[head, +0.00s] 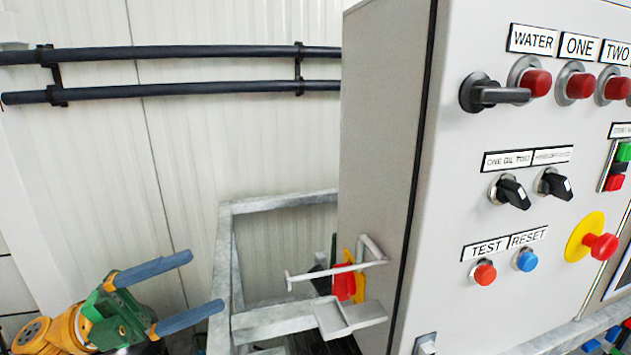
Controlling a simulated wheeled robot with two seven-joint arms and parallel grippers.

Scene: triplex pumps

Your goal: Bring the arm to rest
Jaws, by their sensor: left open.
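My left gripper (205,281) is at the lower left in the head view. It has a green body and two long blue fingers spread well apart, with nothing between them. It points right, towards the grey metal frame (226,255), and looks close to it; the exact gap cannot be told. My orange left wrist shows at the bottom left corner. Blue and green bits of my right gripper (602,341) show at the bottom right edge, mostly cut off.
A grey control cabinet (388,150) with red buttons, black switches and a yellow-red emergency stop (600,246) fills the right side. A bracket (350,315) juts out beside it. Two black pipes (190,54) run along the white wall. Space above my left gripper looks free.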

